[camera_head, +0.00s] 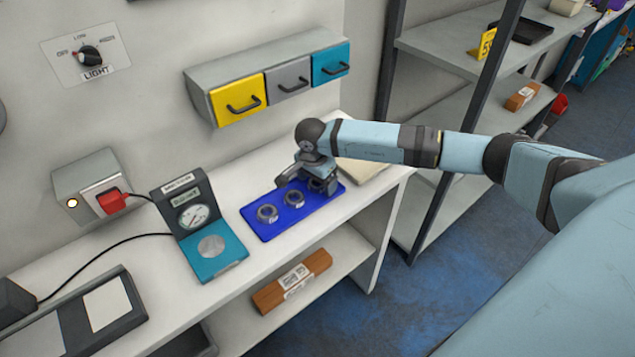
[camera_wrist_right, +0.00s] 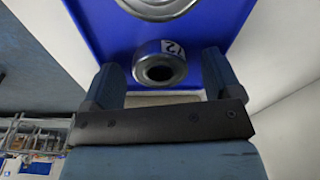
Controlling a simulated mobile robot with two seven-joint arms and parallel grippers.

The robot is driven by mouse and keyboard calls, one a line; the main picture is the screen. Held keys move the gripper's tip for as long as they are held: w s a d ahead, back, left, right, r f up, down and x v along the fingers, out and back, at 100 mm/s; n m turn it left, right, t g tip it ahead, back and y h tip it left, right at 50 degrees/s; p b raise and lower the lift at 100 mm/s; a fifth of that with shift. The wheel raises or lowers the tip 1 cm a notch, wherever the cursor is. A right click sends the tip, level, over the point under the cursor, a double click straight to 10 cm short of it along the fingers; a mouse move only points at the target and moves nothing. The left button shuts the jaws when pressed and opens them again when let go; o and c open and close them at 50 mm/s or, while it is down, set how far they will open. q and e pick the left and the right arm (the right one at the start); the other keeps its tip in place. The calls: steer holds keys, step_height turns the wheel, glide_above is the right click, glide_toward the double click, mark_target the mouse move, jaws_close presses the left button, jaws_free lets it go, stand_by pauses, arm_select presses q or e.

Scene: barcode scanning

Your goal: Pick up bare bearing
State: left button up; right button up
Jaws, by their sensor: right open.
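Two metal ring bearings show on the blue tray (camera_head: 262,235) in the head view, a left one (camera_head: 267,213) and a right one (camera_head: 294,198). My right gripper (camera_head: 308,184) is over the tray's right part and hides what lies under it. In the right wrist view, my right gripper (camera_wrist_right: 165,72) is open, with one finger on each side of a bearing (camera_wrist_right: 160,68) that carries a small white label. Whether the fingers touch it, I cannot tell. Another bearing (camera_wrist_right: 155,8) is cut off at the top edge. My left gripper is out of view.
A teal device with a dial (camera_head: 212,245) stands left of the tray. A beige flat item (camera_head: 362,172) lies to its right. Yellow, grey and blue drawers (camera_head: 238,100) hang on the wall behind. A brown box (camera_head: 292,282) lies on the lower shelf.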

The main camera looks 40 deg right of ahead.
steer(key=c, duration=1.1)
steer(key=shift+r, duration=0.1)
